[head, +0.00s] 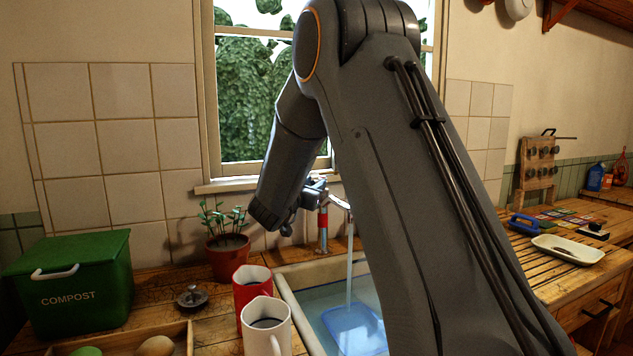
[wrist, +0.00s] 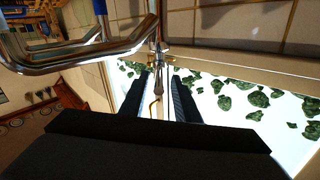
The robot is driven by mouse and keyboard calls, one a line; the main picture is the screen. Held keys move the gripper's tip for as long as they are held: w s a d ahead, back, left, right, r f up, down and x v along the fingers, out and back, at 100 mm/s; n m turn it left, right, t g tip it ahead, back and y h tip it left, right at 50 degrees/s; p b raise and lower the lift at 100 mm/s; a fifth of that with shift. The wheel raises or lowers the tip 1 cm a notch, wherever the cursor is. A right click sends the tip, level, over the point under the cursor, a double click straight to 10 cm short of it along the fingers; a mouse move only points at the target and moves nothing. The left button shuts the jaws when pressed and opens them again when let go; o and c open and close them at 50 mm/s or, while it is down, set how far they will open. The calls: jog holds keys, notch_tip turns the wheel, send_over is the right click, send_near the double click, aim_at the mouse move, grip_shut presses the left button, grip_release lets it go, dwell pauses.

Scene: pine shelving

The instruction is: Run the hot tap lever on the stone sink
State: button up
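The stone sink (head: 300,318) is partly hidden behind my arm. The tap post with a red band (head: 323,220) stands at its back edge. A stream of water (head: 349,265) falls from the chrome spout (head: 340,201) into the sink. My gripper (head: 316,188) is at the top of the red-banded post; its fingertips are hard to make out there. In the wrist view, its two dark fingers (wrist: 159,78) are apart, with a small metal part (wrist: 158,60) in line with the gap. I cannot tell whether they touch it. The curved chrome spout (wrist: 85,55) and a blue-banded post (wrist: 101,8) are beside them.
A potted plant (head: 227,252), red mug (head: 250,285), white mug (head: 266,325) and green compost bin (head: 75,275) stand left of the sink. A blue tub (head: 355,328) is under the stream. The window (head: 245,90) is close behind my gripper.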

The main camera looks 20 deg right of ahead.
jog(key=shift+x, duration=1.15)
grip_shut()
